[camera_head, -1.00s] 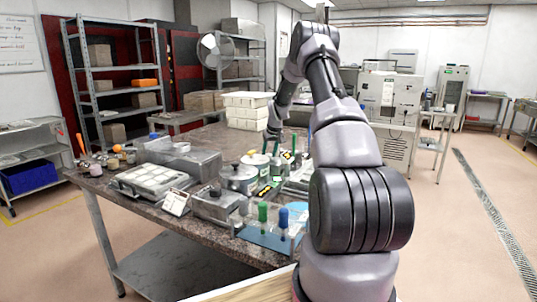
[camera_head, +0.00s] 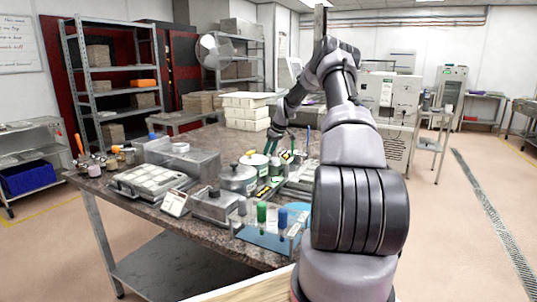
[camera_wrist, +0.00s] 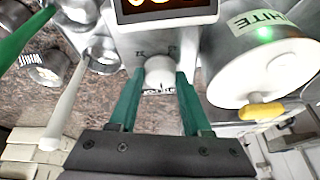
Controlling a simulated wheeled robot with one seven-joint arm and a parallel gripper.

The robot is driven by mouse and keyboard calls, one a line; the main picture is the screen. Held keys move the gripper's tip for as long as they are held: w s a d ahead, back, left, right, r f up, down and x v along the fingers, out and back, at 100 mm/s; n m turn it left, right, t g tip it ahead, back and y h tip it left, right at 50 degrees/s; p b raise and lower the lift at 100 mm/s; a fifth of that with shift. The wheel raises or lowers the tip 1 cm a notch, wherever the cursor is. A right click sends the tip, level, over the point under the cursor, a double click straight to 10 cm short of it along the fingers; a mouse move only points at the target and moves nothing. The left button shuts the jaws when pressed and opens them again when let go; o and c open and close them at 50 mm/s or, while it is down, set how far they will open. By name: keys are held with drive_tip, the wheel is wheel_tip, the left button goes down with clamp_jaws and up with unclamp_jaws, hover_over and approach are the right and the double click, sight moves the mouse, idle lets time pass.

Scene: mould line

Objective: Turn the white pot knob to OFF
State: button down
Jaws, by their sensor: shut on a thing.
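In the wrist view, my gripper (camera_wrist: 157,108) has its two green fingers on either side of a white round knob (camera_wrist: 160,73) with a dark mark line, and is shut on it. The knob sits on a pale control box (camera_wrist: 190,40) below a lit orange display (camera_wrist: 165,8). Lettering beside the knob is partly hidden. The white pot (camera_wrist: 250,70), labelled WHITE, stands to the right with a green light and a yellow handle. In the head view, my gripper (camera_head: 271,146) is small, above the bench by the white pot (camera_head: 254,160); the knob cannot be made out there.
The bench (camera_head: 140,204) is crowded with a steel pot (camera_head: 238,180), a mould tray (camera_head: 150,181) and a blue stand (camera_head: 270,238). White boxes (camera_head: 247,112) are stacked behind. In the wrist view, a white rod (camera_wrist: 63,108) and metal cups lie left of the fingers.

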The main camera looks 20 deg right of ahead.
idle(0.3)
drive_tip(key=shift+c, duration=1.8)
unclamp_jaws()
drive_tip(key=v, duration=1)
drive_tip(key=shift+r, duration=0.35)
drive_tip(key=shift+s+d, duration=0.1)
drive_tip(key=shift+s, duration=0.05)
